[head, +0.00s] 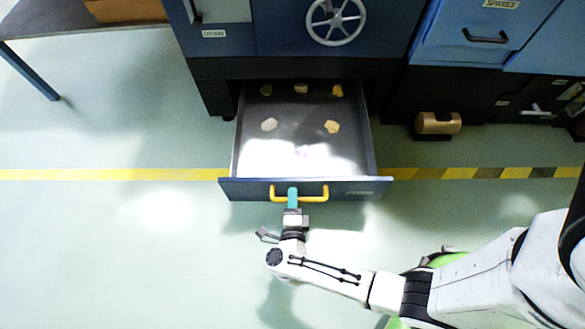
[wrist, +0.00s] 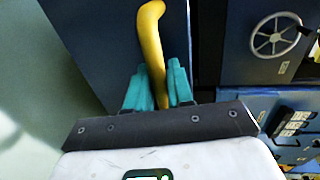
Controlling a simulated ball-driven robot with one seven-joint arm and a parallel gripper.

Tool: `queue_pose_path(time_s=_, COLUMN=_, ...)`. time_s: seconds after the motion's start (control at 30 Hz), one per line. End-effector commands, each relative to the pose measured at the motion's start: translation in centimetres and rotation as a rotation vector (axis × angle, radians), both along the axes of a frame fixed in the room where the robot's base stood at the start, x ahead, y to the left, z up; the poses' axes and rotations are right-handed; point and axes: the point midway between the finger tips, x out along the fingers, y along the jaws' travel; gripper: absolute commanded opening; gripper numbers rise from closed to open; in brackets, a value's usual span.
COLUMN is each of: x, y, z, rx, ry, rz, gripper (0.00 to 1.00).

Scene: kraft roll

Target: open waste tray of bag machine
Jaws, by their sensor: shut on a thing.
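The waste tray (head: 346,158) is a dark blue drawer at the bottom of the bag machine (head: 285,35). It stands pulled out, with several small pale, tan and greenish scraps inside. A yellow bar handle (head: 315,198) is on its front, and it also shows in the wrist view (wrist: 151,45). My gripper (head: 293,197) is shut on the handle near its middle. In the wrist view, the teal fingers of my gripper (wrist: 159,85) sit on both sides of the yellow bar.
A table (head: 60,18) with a leg stands at the upper left. Blue cabinets (head: 480,50) stand to the right, with a brown roll (head: 438,123) low in front. A yellow floor stripe (head: 110,174) runs under the tray. The floor at left is clear.

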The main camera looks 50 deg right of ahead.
Motion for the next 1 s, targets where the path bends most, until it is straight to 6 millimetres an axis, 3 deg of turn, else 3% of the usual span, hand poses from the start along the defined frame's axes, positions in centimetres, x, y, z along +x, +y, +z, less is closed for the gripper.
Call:
queue_pose_path(time_s=0.43, x=-0.22, y=0.36, z=-0.11, rx=0.003, ry=0.001, rz=0.003, gripper=0.00)
queue_pose_path(time_s=0.47, x=-0.21, y=0.37, z=-0.11, rx=0.003, ry=0.001, rz=0.003, gripper=0.24)
queue_pose_path(time_s=0.6, x=-0.20, y=0.33, z=-0.07, rx=0.002, ry=0.001, rz=0.002, gripper=0.38)
queue_pose_path(time_s=1.0, x=-0.88, y=1.22, z=0.29, rx=0.001, ry=0.002, rz=0.002, gripper=0.38)
